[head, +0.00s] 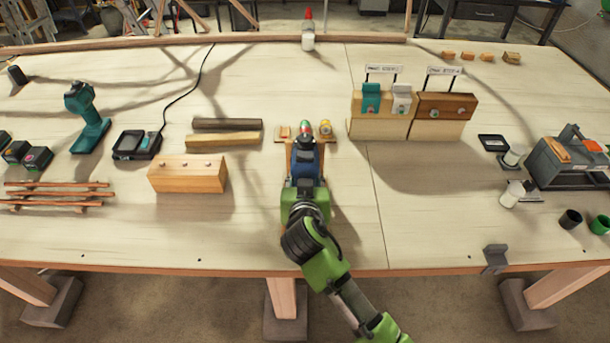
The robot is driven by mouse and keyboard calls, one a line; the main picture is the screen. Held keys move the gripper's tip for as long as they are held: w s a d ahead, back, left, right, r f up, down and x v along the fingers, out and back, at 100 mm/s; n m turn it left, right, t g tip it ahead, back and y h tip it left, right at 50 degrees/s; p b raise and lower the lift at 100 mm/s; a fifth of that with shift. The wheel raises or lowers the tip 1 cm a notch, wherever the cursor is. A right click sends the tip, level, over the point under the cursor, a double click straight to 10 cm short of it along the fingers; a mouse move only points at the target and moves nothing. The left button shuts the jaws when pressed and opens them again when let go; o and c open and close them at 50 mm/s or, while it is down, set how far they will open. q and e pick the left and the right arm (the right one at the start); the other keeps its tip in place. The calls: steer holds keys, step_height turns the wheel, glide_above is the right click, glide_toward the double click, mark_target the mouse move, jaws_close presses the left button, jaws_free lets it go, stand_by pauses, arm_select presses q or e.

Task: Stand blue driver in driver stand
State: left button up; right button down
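A blue driver (306,163) shows near the middle of the table, just beyond my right gripper (303,186). My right arm reaches in from the bottom right, and its wrist hides the near side of the driver. The fingers are hidden or too small to show whether they are shut on it. A small wooden stand (283,133), likely the driver stand, is directly behind and around the driver, with a red-and-green piece and a yellow piece on its top. I cannot tell whether the driver rests in it. My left gripper is not in view.
A teal drill (84,112), black charger (137,145) and wooden block (188,174) are on the left. Clamped wooden blocks (380,128) stand right of the driver. The front right tabletop is mostly clear.

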steer(key=shift+f+b, duration=0.3)
steer(key=shift+b, duration=0.1)
stand_by(0.6)
steer(key=c, duration=1.3)
jaws_free()
steer(key=shift+f, duration=0.1)
steer(key=shift+s+f, duration=0.15)
steer(key=shift+f, duration=0.15)
steer(key=v, duration=1.2)
steer(key=shift+r, duration=0.3)
